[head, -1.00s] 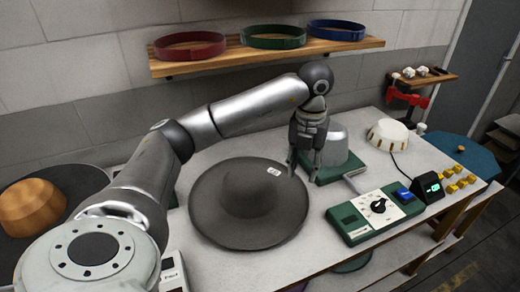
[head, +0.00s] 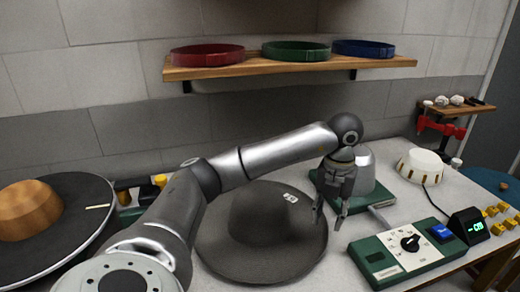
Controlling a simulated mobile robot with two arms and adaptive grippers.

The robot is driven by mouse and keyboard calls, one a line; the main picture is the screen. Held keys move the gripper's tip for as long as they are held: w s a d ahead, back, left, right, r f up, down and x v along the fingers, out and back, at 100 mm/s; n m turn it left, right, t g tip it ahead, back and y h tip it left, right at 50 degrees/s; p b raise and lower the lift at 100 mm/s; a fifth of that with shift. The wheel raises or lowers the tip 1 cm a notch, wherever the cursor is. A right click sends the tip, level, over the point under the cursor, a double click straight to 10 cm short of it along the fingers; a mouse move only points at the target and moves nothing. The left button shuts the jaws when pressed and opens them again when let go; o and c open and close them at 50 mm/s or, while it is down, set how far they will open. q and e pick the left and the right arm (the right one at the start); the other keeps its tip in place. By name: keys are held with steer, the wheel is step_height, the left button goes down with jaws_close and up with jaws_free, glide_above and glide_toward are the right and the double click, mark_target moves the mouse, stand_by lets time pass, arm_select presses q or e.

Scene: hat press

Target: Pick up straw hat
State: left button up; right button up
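A dark grey wide-brimmed hat (head: 262,232) with a rounded crown and a small white tag lies on the worktable, below the middle of the head view. It is the only plain hat in sight; its colour is dark rather than straw-yellow. My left gripper (head: 328,222) points down at the hat's right brim edge. Its two fingers are apart, with nothing visible between them. I cannot tell whether the fingertips touch the brim. My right gripper is not in view.
A metal dome on a green base (head: 364,172) stands just behind my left gripper. A green control box (head: 398,254) is at right. A wooden dome (head: 27,209) sits on a dark disc (head: 75,225) at left. A shelf (head: 290,66) with coloured bands hangs behind.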

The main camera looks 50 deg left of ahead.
arm_select(q)
glide_above(325, 243)
steer(key=f, duration=0.4)
steer(key=shift+s+a+f+p, duration=0.2)
steer(key=shift+f+p, duration=0.05)
steer(key=shift+p, duration=0.05)
steer(key=shift+w+d+f+p, duration=0.15)
steer(key=shift+f+p, duration=0.55)
steer(key=shift+f, duration=2)
jaws_close()
